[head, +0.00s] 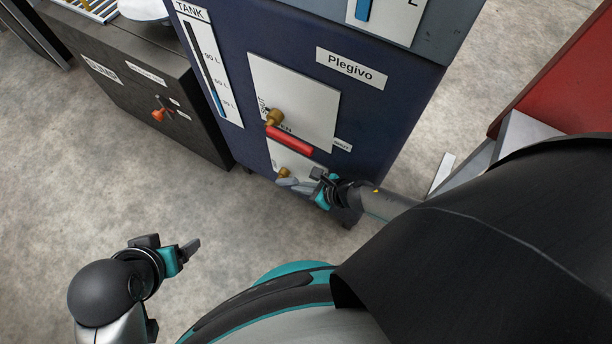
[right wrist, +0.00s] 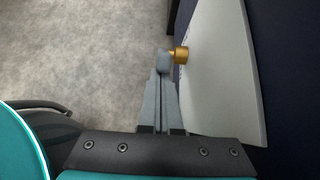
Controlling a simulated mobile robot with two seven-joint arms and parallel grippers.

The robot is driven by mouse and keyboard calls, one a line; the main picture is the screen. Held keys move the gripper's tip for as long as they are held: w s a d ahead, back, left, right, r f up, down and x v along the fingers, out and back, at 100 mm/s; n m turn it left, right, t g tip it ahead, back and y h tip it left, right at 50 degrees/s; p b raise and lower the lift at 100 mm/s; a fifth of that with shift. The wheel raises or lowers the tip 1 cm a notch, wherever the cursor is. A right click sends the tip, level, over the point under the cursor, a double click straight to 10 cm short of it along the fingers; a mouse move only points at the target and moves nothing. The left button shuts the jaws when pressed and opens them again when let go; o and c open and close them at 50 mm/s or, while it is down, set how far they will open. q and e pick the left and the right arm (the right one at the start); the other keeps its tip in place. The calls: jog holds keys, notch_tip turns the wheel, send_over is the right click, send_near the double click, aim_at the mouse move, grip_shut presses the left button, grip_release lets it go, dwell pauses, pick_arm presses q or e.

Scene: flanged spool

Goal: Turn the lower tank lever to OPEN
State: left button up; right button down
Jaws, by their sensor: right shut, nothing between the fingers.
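The dark blue tank cabinet (head: 390,120) has two white lever plates. The upper plate (head: 300,95) carries a brass hub with a red lever (head: 290,141) that points right and down. The lower plate carries a brass hub (head: 284,173), and a grey-blue lever (right wrist: 164,60) shows beside this hub (right wrist: 181,54) in the right wrist view. My right gripper (head: 308,187) is shut and empty, its fingertips (right wrist: 164,76) right at the lever; whether they touch it is unclear. The lower plate's lettering is mostly hidden. My left gripper (head: 190,250) hangs over the floor, away from the cabinet.
A dark sump cabinet (head: 140,95) with an orange lever (head: 159,114) stands to the left. A red unit (head: 570,90) is at the right, partly behind my right arm. The grey floor (head: 100,200) in front of the cabinets is clear.

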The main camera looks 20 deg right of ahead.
aim_at(288, 179)
jog(key=shift+w+a+r+p, duration=0.25)
jog(key=shift+w+r, duration=0.15)
jog(key=shift+r, duration=0.1)
jog(key=shift+w+a+r+p, duration=0.25)
jog(key=shift+w+r, duration=0.1)
jog(key=shift+r, duration=0.1)
pick_arm(q)
jog(key=shift+f+g, duration=0.3)
jog(key=shift+f, duration=1.55)
pick_arm(e)
jog(key=shift+w+a+r, duration=0.55)
jog(key=shift+w+a, duration=0.15)
jog(key=shift+w, duration=0.2)
pick_arm(q)
jog(key=shift+d, duration=0.1)
